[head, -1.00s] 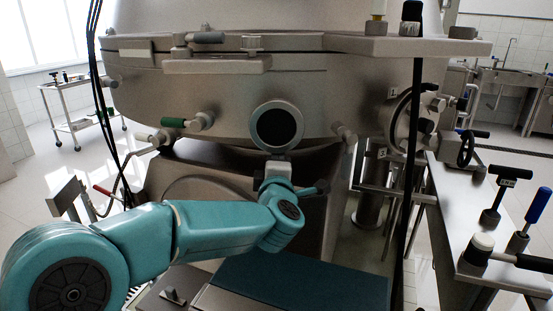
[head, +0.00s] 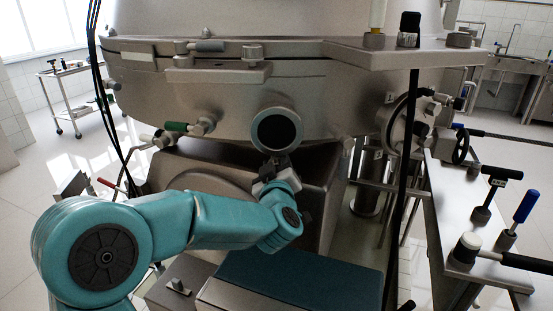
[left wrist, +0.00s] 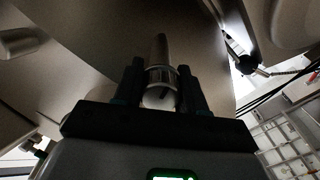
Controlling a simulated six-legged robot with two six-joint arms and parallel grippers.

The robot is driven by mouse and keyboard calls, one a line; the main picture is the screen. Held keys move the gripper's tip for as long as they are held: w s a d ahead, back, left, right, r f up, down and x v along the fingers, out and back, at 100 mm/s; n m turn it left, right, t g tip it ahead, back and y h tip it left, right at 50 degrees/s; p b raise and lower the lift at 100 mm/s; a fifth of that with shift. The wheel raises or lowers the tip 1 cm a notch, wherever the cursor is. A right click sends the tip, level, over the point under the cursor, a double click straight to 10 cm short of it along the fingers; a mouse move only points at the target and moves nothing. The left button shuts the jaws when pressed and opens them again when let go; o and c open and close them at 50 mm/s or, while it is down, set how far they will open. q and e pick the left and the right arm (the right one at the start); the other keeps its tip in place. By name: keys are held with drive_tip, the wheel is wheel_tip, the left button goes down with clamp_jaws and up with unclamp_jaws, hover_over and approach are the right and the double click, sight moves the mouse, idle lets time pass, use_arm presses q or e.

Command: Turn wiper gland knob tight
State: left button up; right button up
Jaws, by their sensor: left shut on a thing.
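The dark round sight glass (head: 277,132) with its metal ring sits on the front of the steel vessel. My left gripper (head: 276,162) is just below that ring, its arm coming in from the left. In the left wrist view its two dark fingers stand on either side of a pale metal knob (left wrist: 158,76) with a rounded end, and the gripper is shut on it. I take this to be the wiper gland knob. In the head view the knob is mostly hidden by the gripper, so its tightness cannot be seen. My right gripper is not in view.
The steel vessel (head: 345,90) fills the middle. A green-handled valve (head: 185,126) sticks out at its left. A steel bench (head: 460,245) with T-handled tools stands at the right. A teal-topped box (head: 300,285) lies below the arm. A trolley (head: 75,95) stands far left.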

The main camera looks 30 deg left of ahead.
use_arm(q)
drive_tip(key=shift+m+p, duration=0.75)
drive_tip(key=shift+m, duration=1.25)
drive_tip(key=o, duration=1.1)
drive_tip(key=shift+c, duration=0.2)
drive_tip(key=b+v, duration=0.1)
drive_tip(key=v, duration=1.5)
drive_tip(key=shift+s, duration=0.2)
